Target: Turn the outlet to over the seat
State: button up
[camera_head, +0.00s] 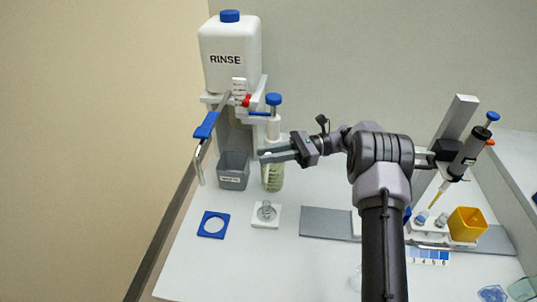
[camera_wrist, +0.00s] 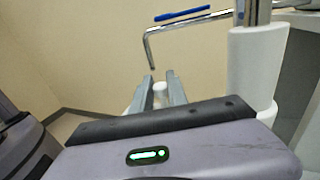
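The outlet is a bent metal tube (camera_head: 199,162) with a blue sleeve (camera_head: 207,125), swung out left of the RINSE tank (camera_head: 230,62). Its tip hangs left of the grey bin. It also shows in the wrist view (camera_wrist: 150,47), beyond and above my fingers. A blue square plate with a round opening (camera_head: 203,229) lies on the table; a white block (camera_head: 260,222) holding a small clear piece stands right of it. I cannot tell which is the seat. My gripper (camera_head: 262,155) points left, its fingers apart in the wrist view (camera_wrist: 160,92), with a white knob between or beyond them.
A pipette stand (camera_head: 455,125) and a yellow cup (camera_head: 467,224) are at the right. The front left table is clear.

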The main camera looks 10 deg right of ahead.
jog(key=o, duration=0.4)
jog(key=shift+d, duration=0.15)
jog(key=w+d+p, duration=0.1)
jog(key=d, duration=0.6)
jog(key=shift+d+p, duration=0.15)
jog(key=shift+p, duration=0.25)
